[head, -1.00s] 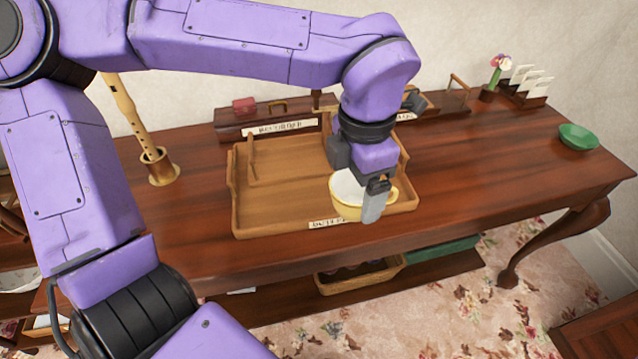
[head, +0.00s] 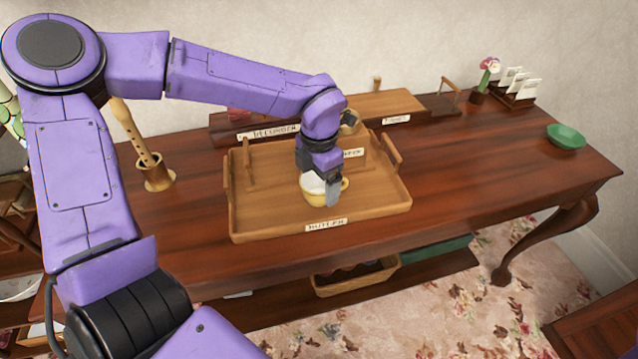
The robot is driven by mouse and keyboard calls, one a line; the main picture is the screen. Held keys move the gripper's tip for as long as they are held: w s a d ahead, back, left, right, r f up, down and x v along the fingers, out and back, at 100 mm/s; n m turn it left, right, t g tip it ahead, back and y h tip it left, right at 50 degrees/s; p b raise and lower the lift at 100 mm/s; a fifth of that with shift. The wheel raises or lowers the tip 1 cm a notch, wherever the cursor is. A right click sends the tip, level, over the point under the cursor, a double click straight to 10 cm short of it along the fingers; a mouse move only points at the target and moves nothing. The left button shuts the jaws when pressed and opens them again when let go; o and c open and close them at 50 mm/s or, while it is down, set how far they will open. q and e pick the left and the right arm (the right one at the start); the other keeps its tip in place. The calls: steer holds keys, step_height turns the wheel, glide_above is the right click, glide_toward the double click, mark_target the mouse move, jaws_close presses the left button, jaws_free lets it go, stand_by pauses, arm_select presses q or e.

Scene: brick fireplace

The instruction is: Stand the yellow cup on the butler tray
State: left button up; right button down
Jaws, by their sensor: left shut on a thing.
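The yellow cup (head: 314,193), pale inside, is upright over the right-middle part of the butler tray (head: 262,228). The tray is a wooden one with raised handles and a label reading "BUTLER" on its front. My left gripper (head: 332,196) points down and is shut on the cup at its right side. The finger hides part of the cup's rim and handle. The cup looks at or just above the tray floor; I cannot tell whether its base touches. My right gripper is out of view.
Behind the tray are another labelled tray (head: 255,136) and a wooden board (head: 385,103). A flower pot (head: 478,96), a card rack (head: 512,98) and a green bowl (head: 566,137) are right. The tabletop right of the tray is clear.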

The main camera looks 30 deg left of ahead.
mark_target(319, 179)
arm_select(q)
steer(key=shift+f, duration=0.6)
steer(key=shift+f, duration=0.1)
steer(key=o, duration=0.9)
step_height(319, 179, up, 12)
steer(key=shift+r+p, duration=0.15)
steer(key=shift+p, duration=0.35)
